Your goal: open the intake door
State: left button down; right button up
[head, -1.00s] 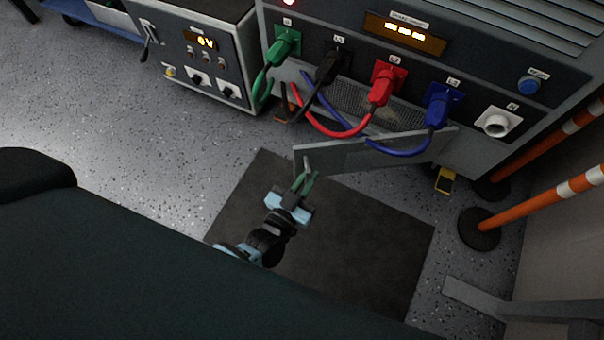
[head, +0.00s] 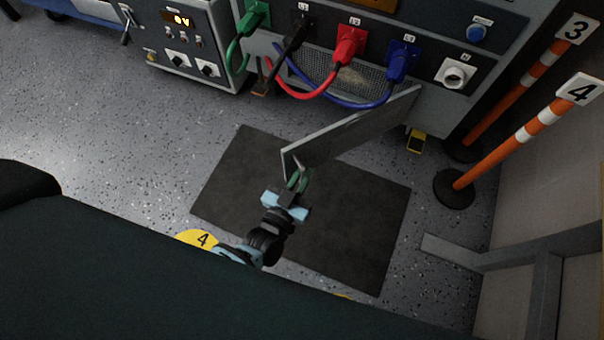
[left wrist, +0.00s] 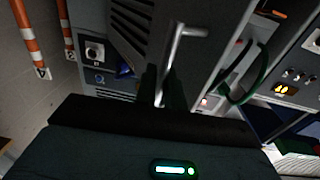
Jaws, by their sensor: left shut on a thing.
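The intake door (head: 350,132) is a grey panel that stands swung out from the front of the transformer cabinet, over the dark mat. Its hinge side is at the right, by the cabinet, and its free edge points toward me. My left gripper (head: 299,181) is shut on the door's handle near that free edge. The left wrist view shows the metal bar handle (left wrist: 178,55) running down between the dark fingers (left wrist: 162,95), with the dark door panel (left wrist: 133,35) beside it. The mesh intake (head: 335,78) shows behind the cables. My right gripper is not in view.
Green, black, red (head: 348,45) and blue (head: 400,62) plugs sit in the cabinet, with cables looping above the door. A yellow padlock-like item (head: 416,141) hangs near the hinge side. Orange-white posts (head: 500,155) stand at right. The mat (head: 340,230) is clear.

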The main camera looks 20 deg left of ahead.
pick_arm(q)
jog(key=shift+s+d, duration=0.1)
jog(key=shift+d, duration=0.2)
jog(key=c, duration=1.6)
grip_release()
jog(key=shift+c, duration=0.2)
jog(key=shift+s+a, duration=0.1)
